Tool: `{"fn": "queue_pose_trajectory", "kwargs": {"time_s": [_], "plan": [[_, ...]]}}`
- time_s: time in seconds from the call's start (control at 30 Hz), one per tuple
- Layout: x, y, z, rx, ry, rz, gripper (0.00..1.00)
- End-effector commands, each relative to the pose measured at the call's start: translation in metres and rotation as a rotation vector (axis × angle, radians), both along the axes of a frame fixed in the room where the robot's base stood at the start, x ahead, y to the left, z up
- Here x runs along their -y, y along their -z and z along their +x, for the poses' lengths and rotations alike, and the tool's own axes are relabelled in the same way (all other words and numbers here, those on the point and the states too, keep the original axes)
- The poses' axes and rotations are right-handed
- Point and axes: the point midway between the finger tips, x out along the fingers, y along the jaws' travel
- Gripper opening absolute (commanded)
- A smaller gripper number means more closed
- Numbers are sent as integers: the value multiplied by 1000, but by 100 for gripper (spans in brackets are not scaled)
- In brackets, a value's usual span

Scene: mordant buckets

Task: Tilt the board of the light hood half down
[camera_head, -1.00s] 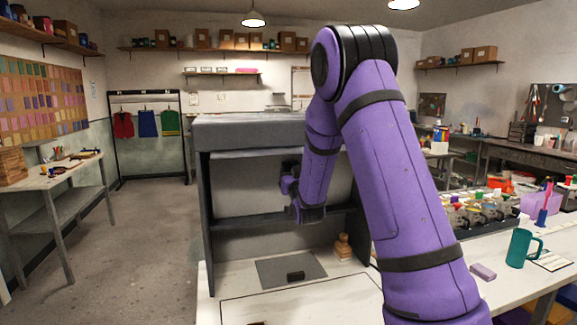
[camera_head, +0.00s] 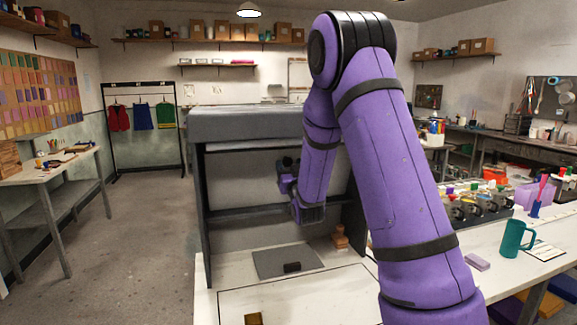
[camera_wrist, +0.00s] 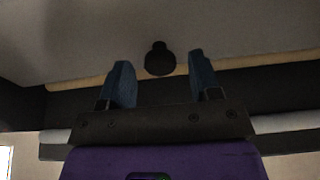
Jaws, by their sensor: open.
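The light hood (camera_head: 245,121) is a grey box with dark side walls and an open front, standing on the white table. A pale grey board (camera_head: 240,180) shows inside it, above a dark crossbar. In the wrist view the board (camera_wrist: 100,35) fills the top, with a dark round knob (camera_wrist: 160,58) near its pale lower edge. My gripper (camera_wrist: 160,72) is open, with its blue fingers either side of the knob in the picture. I cannot tell whether they touch it. In the head view my forearm and wrist cover part of the hood's right side.
A grey mat (camera_head: 288,262) with a small dark block lies under the hood. A wooden stamp-like piece (camera_head: 340,237) stands to its right. A teal mug (camera_head: 513,240) and a purple block (camera_head: 477,262) are on the table at right. Open floor lies to the left.

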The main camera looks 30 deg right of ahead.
Motion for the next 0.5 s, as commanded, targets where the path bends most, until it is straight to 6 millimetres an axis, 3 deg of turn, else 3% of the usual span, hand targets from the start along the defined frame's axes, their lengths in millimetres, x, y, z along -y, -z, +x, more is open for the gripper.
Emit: {"fn": "queue_pose_trajectory", "kwargs": {"time_s": [0.3,0.5], "plan": [[-15,24,-52,-5,0,1,57],[-22,34,-76,-4,0,1,57]]}}
